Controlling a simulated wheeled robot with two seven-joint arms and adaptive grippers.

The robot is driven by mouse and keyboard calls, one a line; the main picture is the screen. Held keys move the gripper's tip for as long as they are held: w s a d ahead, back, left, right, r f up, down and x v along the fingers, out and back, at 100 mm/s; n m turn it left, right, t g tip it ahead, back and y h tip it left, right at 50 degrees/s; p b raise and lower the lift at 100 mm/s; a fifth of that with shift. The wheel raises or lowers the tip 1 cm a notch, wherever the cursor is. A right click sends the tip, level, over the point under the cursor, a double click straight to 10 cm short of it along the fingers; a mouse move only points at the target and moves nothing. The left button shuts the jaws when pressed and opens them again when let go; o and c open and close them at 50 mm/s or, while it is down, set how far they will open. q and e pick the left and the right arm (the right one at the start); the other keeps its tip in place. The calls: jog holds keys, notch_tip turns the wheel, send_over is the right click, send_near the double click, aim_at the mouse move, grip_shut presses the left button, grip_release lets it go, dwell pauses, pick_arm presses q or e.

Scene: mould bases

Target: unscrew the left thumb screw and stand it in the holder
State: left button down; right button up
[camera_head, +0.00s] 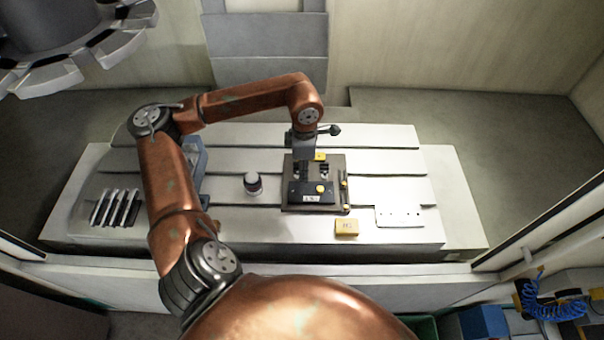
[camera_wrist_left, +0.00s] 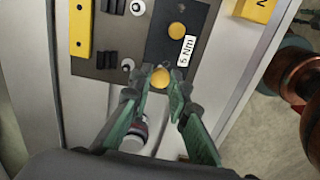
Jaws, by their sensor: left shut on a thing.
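The mould base (camera_head: 338,170) sits on the slotted table in the head view, with a black block (camera_head: 310,197) labelled 5 Nm along its near side. My left gripper (camera_head: 303,165) points down over the left part of the base. In the left wrist view its green fingertips (camera_wrist_left: 160,88) are shut on the yellow left thumb screw (camera_wrist_left: 160,77), at the end of the black block. I cannot tell how far the screw is raised. A second yellow thumb screw (camera_wrist_left: 177,30) sits further along the block. I cannot tell which object is the holder. My right gripper is out of view.
A dark slotted rack (camera_head: 117,207) is at far left. A yellow block (camera_head: 346,227) lies in front, with a flat white plate with small holes (camera_head: 398,216) to its right.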

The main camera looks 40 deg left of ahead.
pick_arm(q)
jog(key=w+a+r+n+p, duration=0.35)
jog(key=w+p, duration=0.25)
jog(key=p, duration=0.2)
jog(key=shift+w+a+f+n+p, duration=0.4)
jog(key=shift+w+a+f+p, duration=0.3)
jog(key=shift+a+f+p, duration=0.25)
jog(key=shift+w+a+f+n+p, duration=0.45)
jog(key=shift+w+a+f+p, duration=0.2)
jog(key=shift+a+f+p, duration=0.25)
jog(key=shift+w+a+f+n+p, duration=0.4)
jog(key=shift+w+a+f+p, duration=0.3)
jog(key=shift+a+f+p, duration=0.2)
jog(key=shift+f+b, duration=0.5)
jog(key=shift+f, duration=0.15)
jog(key=shift+f+b, duration=0.45)
jog(key=shift+b, duration=0.3)
jog(key=shift+f, duration=0.1)
jog(key=shift+f+b, duration=0.75)
jog(key=shift+f, duration=0.2)
jog(key=c, duration=1.8)
grip_release()
